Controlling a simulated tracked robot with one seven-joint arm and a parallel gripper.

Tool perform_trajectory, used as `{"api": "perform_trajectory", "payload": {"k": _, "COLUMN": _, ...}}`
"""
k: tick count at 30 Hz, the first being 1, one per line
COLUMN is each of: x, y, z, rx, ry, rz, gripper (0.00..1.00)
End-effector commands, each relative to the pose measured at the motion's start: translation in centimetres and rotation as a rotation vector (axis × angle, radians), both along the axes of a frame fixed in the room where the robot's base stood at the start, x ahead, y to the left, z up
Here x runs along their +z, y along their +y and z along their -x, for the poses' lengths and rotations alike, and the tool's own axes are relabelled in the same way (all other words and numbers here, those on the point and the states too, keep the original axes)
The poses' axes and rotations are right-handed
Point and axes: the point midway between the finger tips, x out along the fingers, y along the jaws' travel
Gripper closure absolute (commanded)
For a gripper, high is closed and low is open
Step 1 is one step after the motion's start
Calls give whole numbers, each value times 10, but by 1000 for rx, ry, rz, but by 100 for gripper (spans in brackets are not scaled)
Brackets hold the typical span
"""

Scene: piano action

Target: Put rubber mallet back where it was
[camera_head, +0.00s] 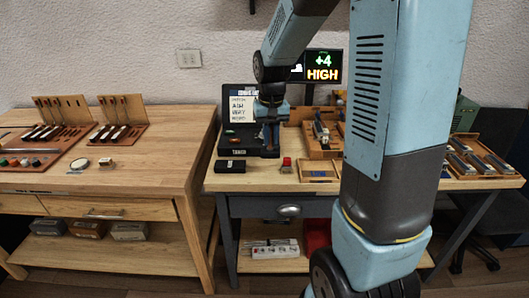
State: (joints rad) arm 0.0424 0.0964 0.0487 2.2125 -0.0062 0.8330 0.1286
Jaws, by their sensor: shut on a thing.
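My gripper (271,138) is at the middle of the view, pointing down in front of the black tuner stand (236,141) on the right-hand bench. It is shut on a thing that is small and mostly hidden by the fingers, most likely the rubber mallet. Its shape does not show clearly. I cannot tell whether the held thing touches the stand or bench. No other mallet can be made out.
A black box (231,166), a small red item (286,165) and wooden trays (318,141) stand on the right bench (262,179). A screen (323,66) reads "+4 HIGH". The left bench (152,178) holds tool racks (60,110). My arm covers much of the right side.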

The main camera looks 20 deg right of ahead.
Motion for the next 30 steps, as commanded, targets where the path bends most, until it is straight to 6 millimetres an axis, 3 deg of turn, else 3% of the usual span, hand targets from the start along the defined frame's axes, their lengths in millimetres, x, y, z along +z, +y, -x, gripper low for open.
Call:
{"api": "perform_trajectory", "payload": {"k": 3, "x": -12, "y": -1, "z": -19, "rx": 0, "ry": 3, "rz": 0, "gripper": 100}}
{"api": "perform_trajectory", "payload": {"k": 13, "x": -52, "y": -2, "z": -52, "rx": -1, "ry": 1, "rz": 0, "gripper": 100}}
{"api": "perform_trajectory", "payload": {"k": 23, "x": -67, "y": -3, "z": -64, "rx": 0, "ry": 0, "rz": 0, "gripper": 100}}
{"api": "perform_trajectory", "payload": {"k": 30, "x": -95, "y": -3, "z": -63, "rx": 0, "ry": 0, "rz": 0, "gripper": 100}}
